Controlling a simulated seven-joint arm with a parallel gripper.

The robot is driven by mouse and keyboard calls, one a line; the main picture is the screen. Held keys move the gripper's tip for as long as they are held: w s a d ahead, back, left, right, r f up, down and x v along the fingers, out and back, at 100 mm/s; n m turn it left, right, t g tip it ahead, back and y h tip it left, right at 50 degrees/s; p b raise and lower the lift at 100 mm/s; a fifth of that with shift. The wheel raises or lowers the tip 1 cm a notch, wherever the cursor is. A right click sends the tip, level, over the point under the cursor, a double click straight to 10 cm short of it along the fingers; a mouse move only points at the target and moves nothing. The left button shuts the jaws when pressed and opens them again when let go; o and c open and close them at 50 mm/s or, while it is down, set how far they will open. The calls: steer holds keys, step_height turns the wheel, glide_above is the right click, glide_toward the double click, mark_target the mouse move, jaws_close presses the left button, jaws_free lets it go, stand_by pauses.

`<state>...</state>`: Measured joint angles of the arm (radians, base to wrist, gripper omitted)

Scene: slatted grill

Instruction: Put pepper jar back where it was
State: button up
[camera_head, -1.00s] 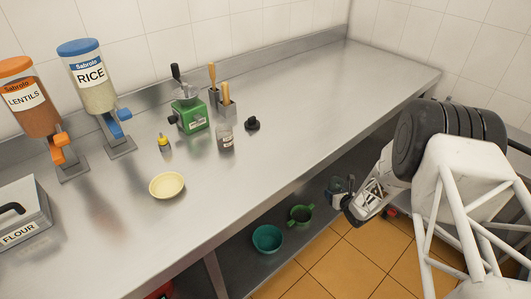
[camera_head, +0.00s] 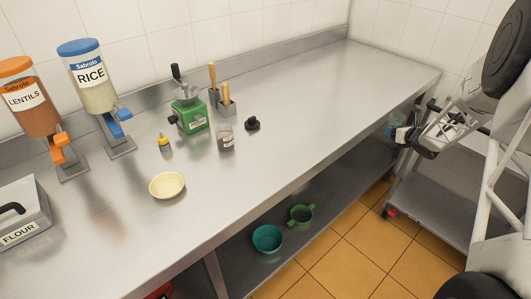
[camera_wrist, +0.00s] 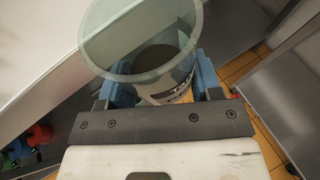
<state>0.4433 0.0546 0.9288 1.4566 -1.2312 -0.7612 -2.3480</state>
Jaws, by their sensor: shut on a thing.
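My gripper (camera_head: 408,137) is at the right, past the right end of the steel counter. In the wrist view its blue fingers (camera_wrist: 160,84) are shut on a clear open jar (camera_wrist: 158,57) with dark contents low inside. The held jar also shows small in the head view (camera_head: 396,119); its label cannot be read. It is probably the pepper jar. Another clear jar (camera_head: 226,141) with a small label stands on the counter in front of the utensil holder. A black lid or knob-like piece (camera_head: 252,124) lies to its right.
The steel counter (camera_head: 330,95) is clear on its right half. A green grinder (camera_head: 191,117), a small yellow bottle (camera_head: 165,144) and a yellow bowl (camera_head: 167,185) stand further left. A teal bowl (camera_head: 267,239) and green cup (camera_head: 301,215) sit on the lower shelf. A steel cart (camera_head: 440,205) stands right.

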step_height(320, 180, up, 17)
steer(key=m+h, duration=0.1)
steer(key=h, duration=0.1)
steer(key=s+a+r, duration=0.2)
steer(key=a+r, duration=0.3)
steer(key=a, duration=0.2)
steer(key=s+a+f+n+y, duration=0.25)
steer(key=s+a, duration=0.45)
steer(key=a, duration=0.4)
steer(key=s+a+f+n+y, duration=0.1)
steer(key=s+a+f, duration=0.35)
steer(key=a, duration=0.75)
steer(key=s+a+f+n+g+y, duration=0.1)
steer(key=s+a, duration=0.3)
steer(key=s, duration=0.2)
steer(key=s+a+f+n+y, duration=0.1)
steer(key=s+a+f, duration=0.1)
steer(key=s+a, duration=0.3)
steer(key=s+a+f+n+g+y, duration=0.1)
steer(key=s+a+f, duration=0.1)
steer(key=s+a, duration=0.3)
steer(key=shift+s+g, duration=0.3)
steer(key=shift+s, duration=0.95)
steer(key=shift+s+a+f+y, duration=0.25)
steer(key=shift+s+a, duration=0.1)
steer(key=shift+s, duration=0.3)
steer(key=shift+w, duration=0.15)
